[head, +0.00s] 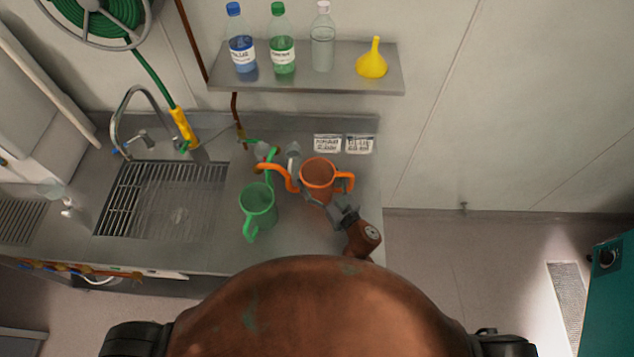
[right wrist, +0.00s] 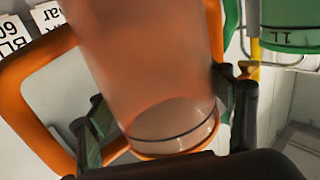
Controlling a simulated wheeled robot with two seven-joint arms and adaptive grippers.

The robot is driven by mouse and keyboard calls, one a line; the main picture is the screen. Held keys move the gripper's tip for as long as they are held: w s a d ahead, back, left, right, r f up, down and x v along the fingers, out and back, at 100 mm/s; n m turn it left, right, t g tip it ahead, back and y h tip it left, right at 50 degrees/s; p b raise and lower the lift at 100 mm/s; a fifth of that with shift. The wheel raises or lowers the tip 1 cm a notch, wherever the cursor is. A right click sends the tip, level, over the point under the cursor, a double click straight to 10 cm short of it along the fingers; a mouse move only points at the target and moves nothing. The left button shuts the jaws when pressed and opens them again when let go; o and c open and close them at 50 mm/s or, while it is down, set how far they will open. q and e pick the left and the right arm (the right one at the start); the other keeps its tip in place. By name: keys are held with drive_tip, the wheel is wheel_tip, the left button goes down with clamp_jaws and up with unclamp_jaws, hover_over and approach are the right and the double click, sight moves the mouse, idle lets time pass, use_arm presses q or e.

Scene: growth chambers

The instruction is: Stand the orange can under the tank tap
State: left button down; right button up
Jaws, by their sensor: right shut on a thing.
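The orange can (head: 318,176) is upright above the counter's right part, its spout to the left and its handle to the right. My right gripper (head: 328,202) is shut on its body from the front; whether its base touches the counter is unclear. In the right wrist view, the can (right wrist: 150,70) fills the space between the two fingers (right wrist: 165,118). A small pale tap (head: 66,208) shows at the far left beside a drain grate (head: 18,222); I cannot tell surely that it is the tank tap. My left gripper is not in view.
A green can (head: 257,203) stands just left of the orange can. The sink (head: 160,200) with its curved faucet (head: 122,108) lies further left. A shelf (head: 310,78) with several bottles and a yellow funnel (head: 372,60) hangs above. A hose with a yellow nozzle (head: 183,128) hangs behind the sink.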

sight(311, 173)
drive_tip(key=shift+w+f, duration=0.25)
drive_tip(key=shift+w+d+f+b, duration=0.1)
drive_tip(key=shift+f+b, duration=0.4)
drive_tip(key=shift+f, duration=1.1)
drive_tip(key=shift+f, duration=0.2)
drive_tip(key=o, duration=1.4)
drive_tip(key=shift+c, duration=0.2)
drive_tip(key=shift+r, duration=0.1)
